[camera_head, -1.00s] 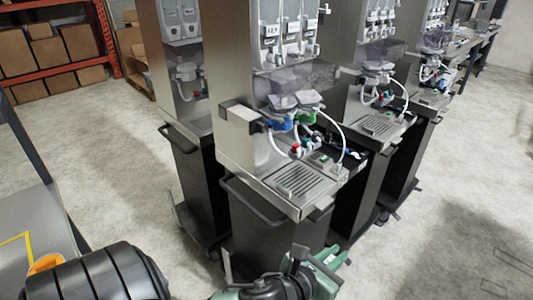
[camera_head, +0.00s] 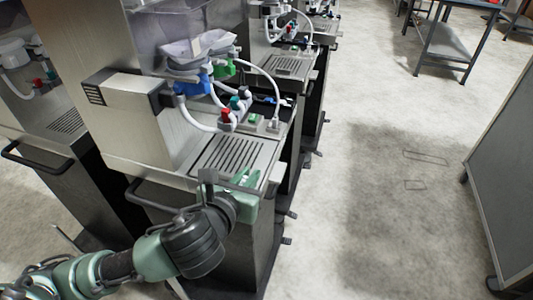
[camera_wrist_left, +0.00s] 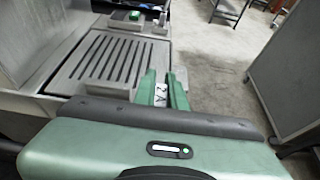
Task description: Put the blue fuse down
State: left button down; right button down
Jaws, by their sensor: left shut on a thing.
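My left gripper (camera_head: 249,177) is at the front right corner of the nearest dispenser's slotted drip tray (camera_head: 228,157). Its green fingers (camera_wrist_left: 163,84) are shut on a small piece, taken as the blue fuse (camera_wrist_left: 160,94). Only a pale face with dark lettering shows between the fingers, and no blue can be made out. In the left wrist view the fingers point away past the right edge of the drip tray (camera_wrist_left: 104,58). Whether the piece touches anything is not clear. My right gripper is not in view.
Behind the tray are a green switch (camera_head: 252,119), a red-capped valve (camera_head: 226,116) and a white hose (camera_head: 268,82). A black handle (camera_head: 150,204) sticks out in front. More dispensers stand behind. Open floor (camera_head: 385,200) lies right, before a grey panel (camera_head: 505,170).

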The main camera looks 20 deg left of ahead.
pick_arm(q)
send_near(267, 148)
jog(key=w, duration=0.6)
jog(key=shift+d+r+p, duration=0.1)
jog(key=shift+r+p, duration=0.25)
jog(key=shift+p, duration=0.05)
jog(key=x, duration=0.3)
jog(key=shift+w, duration=0.25)
jog(key=shift+f, duration=0.3)
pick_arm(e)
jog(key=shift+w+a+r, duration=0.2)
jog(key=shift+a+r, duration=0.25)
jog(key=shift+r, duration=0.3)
pick_arm(q)
jog(key=c, duration=1.5)
grip_release()
jog(key=shift+f, duration=0.1)
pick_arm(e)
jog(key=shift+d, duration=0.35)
